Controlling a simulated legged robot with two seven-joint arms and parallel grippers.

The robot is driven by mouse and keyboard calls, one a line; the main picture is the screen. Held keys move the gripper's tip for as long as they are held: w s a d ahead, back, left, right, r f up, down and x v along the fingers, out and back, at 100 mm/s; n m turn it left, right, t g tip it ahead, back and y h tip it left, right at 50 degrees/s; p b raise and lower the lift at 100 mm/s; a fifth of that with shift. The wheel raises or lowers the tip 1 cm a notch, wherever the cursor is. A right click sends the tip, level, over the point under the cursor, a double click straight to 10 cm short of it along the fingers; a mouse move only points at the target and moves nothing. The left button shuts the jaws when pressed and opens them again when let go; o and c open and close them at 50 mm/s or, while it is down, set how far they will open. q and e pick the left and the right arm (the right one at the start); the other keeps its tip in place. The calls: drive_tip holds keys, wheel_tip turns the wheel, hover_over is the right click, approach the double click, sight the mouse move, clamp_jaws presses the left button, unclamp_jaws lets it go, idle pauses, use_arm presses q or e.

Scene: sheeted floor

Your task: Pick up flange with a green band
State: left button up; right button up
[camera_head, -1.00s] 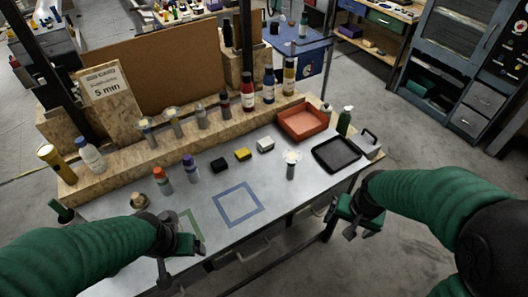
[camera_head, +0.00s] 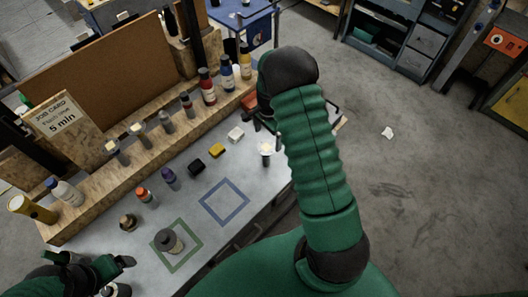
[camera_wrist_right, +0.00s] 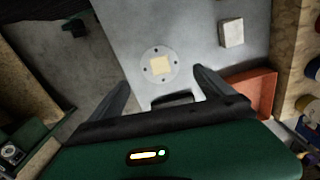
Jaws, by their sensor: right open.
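A flange (camera_head: 266,150) with a pale round top on a grey stem stands upright on the grey table, left of my right arm. In the right wrist view its flat disc (camera_wrist_right: 160,66) shows from above, with small holes and a cream square centre. No green band can be made out on it. My right gripper (camera_wrist_right: 161,78) is open and empty, its fingers on either side of the disc in the picture; contact cannot be told. In the head view my arm hides most of that gripper. My left gripper (camera_head: 97,264) is at the lower left; its jaws are unclear.
More pale-topped pieces (camera_head: 140,132) and bottles (camera_head: 207,88) stand on the wooden shelf. White (camera_head: 236,135), yellow (camera_head: 217,150) and black (camera_head: 196,166) blocks lie on the table. The blue square (camera_head: 224,218) is empty. A red tray (camera_wrist_right: 258,88) is near the right gripper.

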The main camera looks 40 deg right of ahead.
sight(266, 147)
drive_tip(key=f, duration=0.2)
drive_tip(key=f+p, duration=0.1)
drive_tip(key=f, duration=0.1)
drive_tip(key=shift+w+a, duration=0.15)
drive_tip(key=shift+w, duration=0.25)
drive_tip(key=f+p, duration=0.1)
drive_tip(key=f, duration=0.1)
drive_tip(key=f+p, duration=0.1)
drive_tip(key=f, duration=0.1)
drive_tip(key=shift+s+a+p, duration=0.1)
drive_tip(key=shift+s+p, duration=0.15)
drive_tip(key=shift+p, duration=0.05)
drive_tip(key=shift+s+f, duration=0.1)
drive_tip(key=shift+f, duration=0.4)
drive_tip(key=c, duration=1.6)
use_arm(q)
drive_tip(key=r, duration=0.3)
drive_tip(key=shift+w+r, duration=0.35)
drive_tip(key=shift+r, duration=0.05)
use_arm(e)
drive_tip(key=shift+c, duration=0.5)
use_arm(q)
drive_tip(key=shift+f, duration=0.1)
